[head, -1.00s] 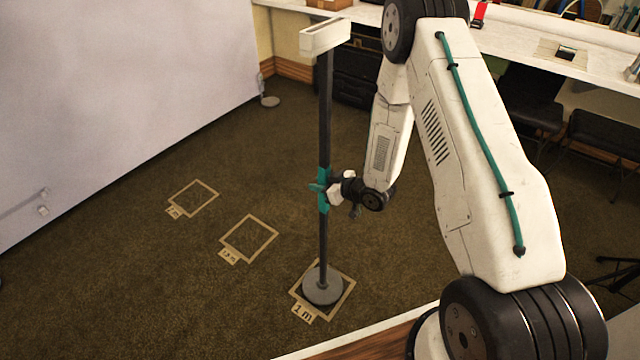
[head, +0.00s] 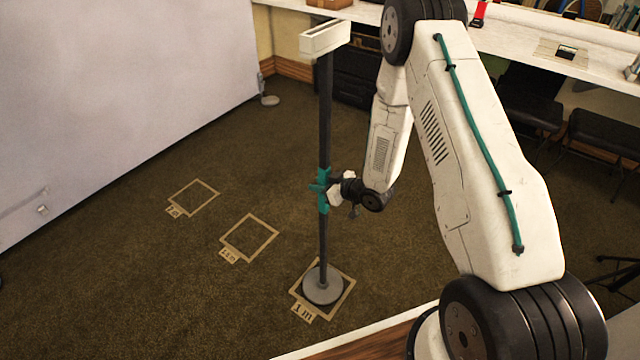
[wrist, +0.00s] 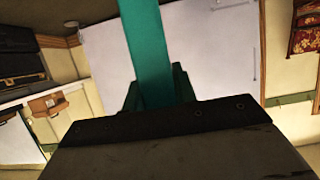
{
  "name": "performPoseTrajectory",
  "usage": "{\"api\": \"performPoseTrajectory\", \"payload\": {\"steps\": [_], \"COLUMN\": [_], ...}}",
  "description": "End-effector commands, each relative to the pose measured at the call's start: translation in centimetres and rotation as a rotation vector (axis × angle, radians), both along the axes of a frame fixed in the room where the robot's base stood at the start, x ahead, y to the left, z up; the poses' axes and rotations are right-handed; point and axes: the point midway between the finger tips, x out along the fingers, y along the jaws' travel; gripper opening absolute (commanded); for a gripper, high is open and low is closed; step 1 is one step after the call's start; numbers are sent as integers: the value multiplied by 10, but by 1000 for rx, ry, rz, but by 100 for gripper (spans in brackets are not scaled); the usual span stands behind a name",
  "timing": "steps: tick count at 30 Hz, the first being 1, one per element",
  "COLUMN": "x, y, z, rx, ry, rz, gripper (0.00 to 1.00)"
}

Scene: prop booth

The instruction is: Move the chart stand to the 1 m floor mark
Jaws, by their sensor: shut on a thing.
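The chart stand (head: 324,120) is a dark upright pole with a white slotted head on top, a teal grip section at mid-height and a round grey base. Its base (head: 322,288) is inside the taped square of the 1 m floor mark (head: 346,296), whose label reads "1 m". My gripper (head: 323,190) is shut on the teal section of the pole from the right. The teal section also fills the middle of the wrist view (wrist: 146,55), between the jaws. I cannot tell whether the base touches the floor.
Two more taped squares lie farther back on the carpet, a middle one (head: 249,238) and a far one (head: 194,198). A large pale screen (head: 110,90) stands at the left. A white counter (head: 540,40) with chairs (head: 530,112) beneath is at the back right.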

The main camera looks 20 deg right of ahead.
Motion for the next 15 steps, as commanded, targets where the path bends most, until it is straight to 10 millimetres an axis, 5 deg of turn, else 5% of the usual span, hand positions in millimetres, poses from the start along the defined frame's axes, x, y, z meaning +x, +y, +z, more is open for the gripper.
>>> {"api": "performPoseTrajectory", "payload": {"steps": [15], "x": [1], "y": [0], "z": [-8], "rx": [0], "ry": [-2], "rz": [0], "gripper": [0]}}
